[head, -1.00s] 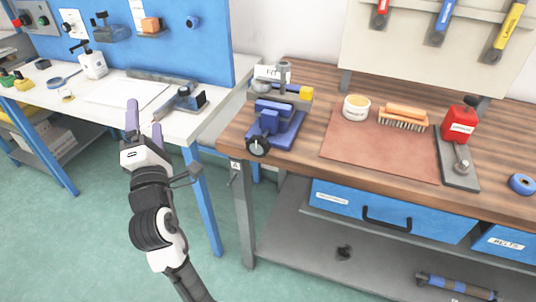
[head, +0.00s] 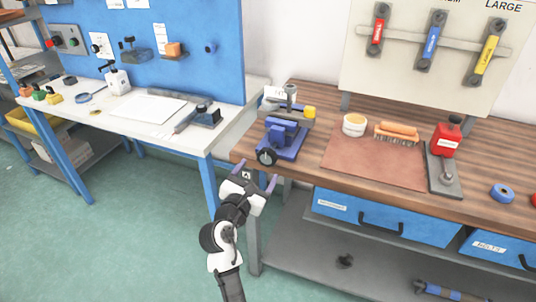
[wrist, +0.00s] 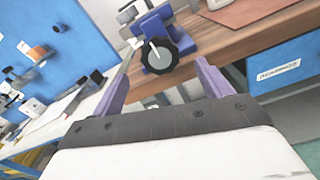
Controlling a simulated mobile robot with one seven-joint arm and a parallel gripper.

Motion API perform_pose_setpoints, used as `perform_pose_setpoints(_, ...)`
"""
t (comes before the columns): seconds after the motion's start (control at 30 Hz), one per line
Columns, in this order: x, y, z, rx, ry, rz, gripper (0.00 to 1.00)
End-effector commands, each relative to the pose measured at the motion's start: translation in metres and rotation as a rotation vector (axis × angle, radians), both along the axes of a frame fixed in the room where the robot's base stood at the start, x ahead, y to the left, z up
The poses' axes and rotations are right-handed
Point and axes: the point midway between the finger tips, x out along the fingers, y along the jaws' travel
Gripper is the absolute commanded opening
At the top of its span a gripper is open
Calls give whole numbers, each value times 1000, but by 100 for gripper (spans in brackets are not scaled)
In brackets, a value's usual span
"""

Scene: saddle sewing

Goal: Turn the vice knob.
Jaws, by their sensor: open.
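The blue vice (head: 285,137) stands at the left front corner of the wooden workbench. Its round black knob (head: 267,157) with a pale face is on the vice's front, facing the bench edge. My gripper (head: 256,173) is open and empty, just in front of and slightly below the knob, with its two purple fingers apart. A gap seems to remain between fingers and knob, and I see no contact.
The wooden bench edge (head: 345,183) lies close to my gripper. A white table (head: 170,128) stands left. The floor in front is clear.

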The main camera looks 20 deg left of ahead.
Motion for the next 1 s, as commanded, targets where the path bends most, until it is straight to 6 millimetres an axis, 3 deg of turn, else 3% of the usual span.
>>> perform_pose_setpoints(0.2,46,-1,3,1,0,-1,78)
perform_pose_setpoints(0.4,72,-2,2,2,-1,0,78)
perform_pose_setpoints(0.83,81,-3,0,2,-1,1,76)
perform_pose_setpoints(1.0,80,-3,0,2,-1,1,54)
